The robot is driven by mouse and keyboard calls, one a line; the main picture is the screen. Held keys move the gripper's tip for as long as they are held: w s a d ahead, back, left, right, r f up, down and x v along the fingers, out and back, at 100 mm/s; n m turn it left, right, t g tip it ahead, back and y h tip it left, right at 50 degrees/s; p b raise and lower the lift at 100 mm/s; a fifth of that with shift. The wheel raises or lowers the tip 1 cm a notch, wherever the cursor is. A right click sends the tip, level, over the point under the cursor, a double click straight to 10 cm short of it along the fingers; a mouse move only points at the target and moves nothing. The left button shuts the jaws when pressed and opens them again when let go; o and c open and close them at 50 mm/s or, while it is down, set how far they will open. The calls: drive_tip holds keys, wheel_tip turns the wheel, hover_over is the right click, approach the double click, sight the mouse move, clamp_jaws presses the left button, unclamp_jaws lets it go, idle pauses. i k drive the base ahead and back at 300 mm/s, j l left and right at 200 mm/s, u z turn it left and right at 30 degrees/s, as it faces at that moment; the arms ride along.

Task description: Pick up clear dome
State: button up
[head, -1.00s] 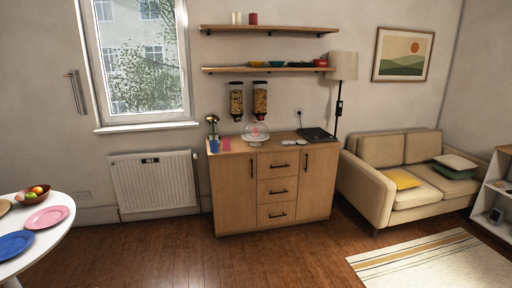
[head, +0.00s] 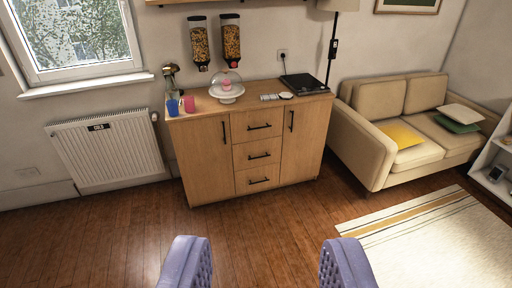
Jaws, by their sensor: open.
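The clear dome (head: 226,80) sits on a white cake stand (head: 227,97) on top of the wooden cabinet (head: 250,101). Something pink shows through the dome. My gripper (head: 268,264) is at the bottom of the head view, its two purple fingers wide apart with nothing between them. It is well short of the cabinet, with floor showing between the fingers.
A blue cup (head: 173,107) and a pink cup (head: 189,103) stand left of the dome, near a metal appliance (head: 171,78). A black device (head: 304,83) lies to the right. Cereal dispensers (head: 231,41) hang behind. The wooden floor (head: 130,235) ahead is clear.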

sight(226, 82)
drive_tip(key=i, duration=2.6)
drive_tip(key=i+l+u, duration=0.2)
drive_tip(key=i, duration=0.4)
drive_tip(key=i+u, duration=0.25)
drive_tip(key=i, duration=0.4)
drive_tip(key=i+l+u, duration=0.9)
drive_tip(key=i+j, duration=0.05)
drive_tip(key=i, duration=0.05)
